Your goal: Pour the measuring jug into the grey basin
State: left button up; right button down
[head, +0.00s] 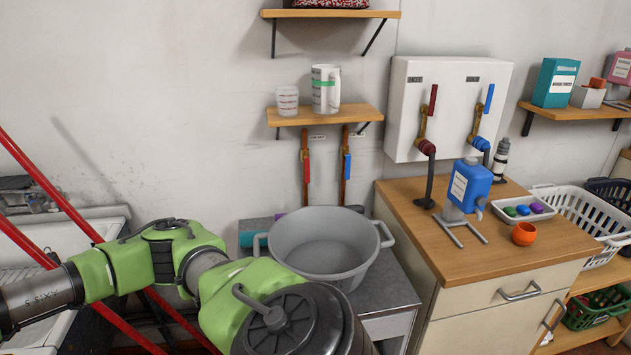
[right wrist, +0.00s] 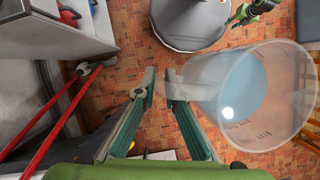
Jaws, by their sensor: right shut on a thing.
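The grey basin (head: 290,243) stands on a grey cabinet in the middle of the head view, open side up, and looks empty inside. The measuring jug (right wrist: 225,82) is a clear cup with blue liquid in it, on the right of the right wrist view. My right gripper (right wrist: 161,88) is shut on the jug's handle, which is partly hidden by a finger. The tile floor shows beneath the jug. Neither the held jug nor either gripper can be made out in the head view. A green arm of mine crosses the lower left, in front of the basin's near side.
A wooden counter (head: 480,235) with a blue jerrycan (head: 470,185) and an orange cup (head: 523,234) stands right of the basin. A shelf (head: 345,115) above it holds a clear beaker (head: 287,100) and a white jug (head: 326,88). Red poles (head: 45,180) lean at left.

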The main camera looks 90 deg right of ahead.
aim_at(335, 246)
jog(key=z, duration=1.1)
jog(key=i+j, duration=0.05)
